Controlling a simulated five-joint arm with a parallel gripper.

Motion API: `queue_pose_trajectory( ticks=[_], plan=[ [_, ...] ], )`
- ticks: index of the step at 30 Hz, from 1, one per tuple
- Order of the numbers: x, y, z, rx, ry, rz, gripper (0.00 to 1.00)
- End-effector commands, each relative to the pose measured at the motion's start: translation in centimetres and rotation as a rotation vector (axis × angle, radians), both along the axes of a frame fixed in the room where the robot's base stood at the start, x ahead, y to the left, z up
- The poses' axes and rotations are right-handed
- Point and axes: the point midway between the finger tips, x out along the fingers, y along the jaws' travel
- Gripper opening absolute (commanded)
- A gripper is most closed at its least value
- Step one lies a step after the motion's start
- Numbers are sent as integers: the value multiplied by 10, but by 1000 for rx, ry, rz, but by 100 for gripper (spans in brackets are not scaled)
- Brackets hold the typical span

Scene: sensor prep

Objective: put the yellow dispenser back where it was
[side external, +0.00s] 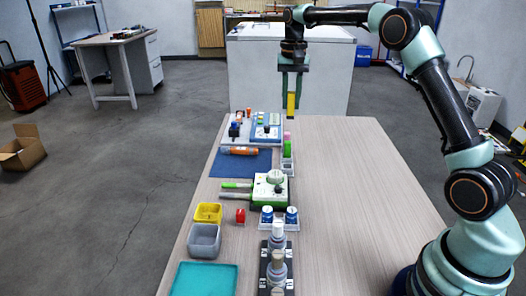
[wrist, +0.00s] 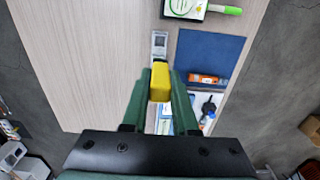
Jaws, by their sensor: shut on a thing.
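My gripper (side external: 291,92) is shut on the yellow dispenser (side external: 291,104), which hangs upright high above the far part of the table. In the wrist view the yellow dispenser (wrist: 160,82) sits between my green fingers (wrist: 160,92). Below it, a narrow white holder (side external: 288,168) stands right of the blue mat, with green (side external: 287,148) and pink (side external: 287,136) items at its far end. The holder's near part looks empty in the wrist view (wrist: 159,42); its far part is hidden behind the dispenser.
Nearer are a green-and-white device (side external: 270,188), blue-capped jars (side external: 291,215), yellow (side external: 208,213) and grey (side external: 204,241) bins. The table's right side (side external: 345,190) is clear.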

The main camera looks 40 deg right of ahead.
Motion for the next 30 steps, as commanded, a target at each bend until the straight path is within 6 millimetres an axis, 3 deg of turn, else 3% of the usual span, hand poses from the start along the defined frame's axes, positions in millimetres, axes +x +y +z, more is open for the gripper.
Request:
queue_pose_trajectory(
  ticks=[15, 30],
  plan=[
    [-1, 1, -122, 1, 6, 0, 0],
    [-1, 1, -174, 1, 4, 0, 0]
  ],
)
